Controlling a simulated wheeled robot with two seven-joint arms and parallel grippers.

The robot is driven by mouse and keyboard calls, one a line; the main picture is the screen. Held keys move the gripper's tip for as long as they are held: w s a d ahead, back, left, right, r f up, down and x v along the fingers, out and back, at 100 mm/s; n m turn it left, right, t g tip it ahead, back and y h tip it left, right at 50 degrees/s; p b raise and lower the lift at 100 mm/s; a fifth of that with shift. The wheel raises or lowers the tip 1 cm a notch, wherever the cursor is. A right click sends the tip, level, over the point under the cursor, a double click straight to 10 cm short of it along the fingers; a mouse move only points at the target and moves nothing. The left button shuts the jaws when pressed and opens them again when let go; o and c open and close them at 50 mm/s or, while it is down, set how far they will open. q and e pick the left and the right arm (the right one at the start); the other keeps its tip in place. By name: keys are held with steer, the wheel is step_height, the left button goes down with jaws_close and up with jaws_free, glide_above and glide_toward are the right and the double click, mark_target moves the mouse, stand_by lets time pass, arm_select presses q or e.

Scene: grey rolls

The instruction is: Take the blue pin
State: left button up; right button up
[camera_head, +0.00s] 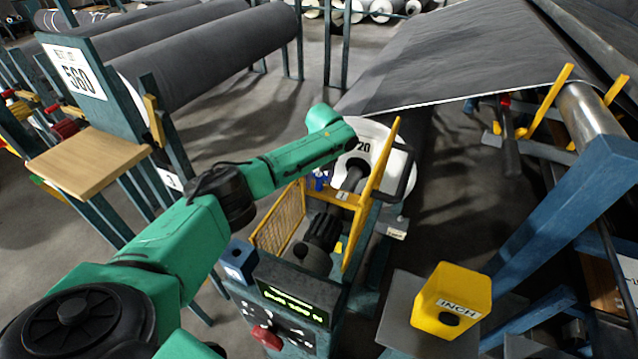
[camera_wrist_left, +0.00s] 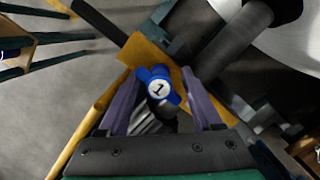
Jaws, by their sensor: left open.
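The blue pin (camera_wrist_left: 155,80) has a round white face marked 1 and small blue lobes at its sides. In the left wrist view it sits at a yellow bar (camera_wrist_left: 150,55), between the two purple fingers of my left gripper (camera_wrist_left: 158,92). The fingers are spread, one on each side of it; I cannot tell whether either touches it. In the head view a small blue patch (camera_head: 320,179) shows below the end of my green left arm, at the yellow guard frame. The arm hides much of that area. My right gripper is not in view.
A yellow mesh guard (camera_head: 280,222) and a tall yellow bar (camera_head: 377,190) flank the spot. A control console (camera_head: 290,305) stands in front, and a yellow INCH box (camera_head: 452,300) at right. A white-ended roll (camera_head: 398,165) lies behind. Grey rolls (camera_head: 215,50) fill the back left.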

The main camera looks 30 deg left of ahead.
arm_select(q)
steer(key=shift+r, duration=0.1)
jaws_close()
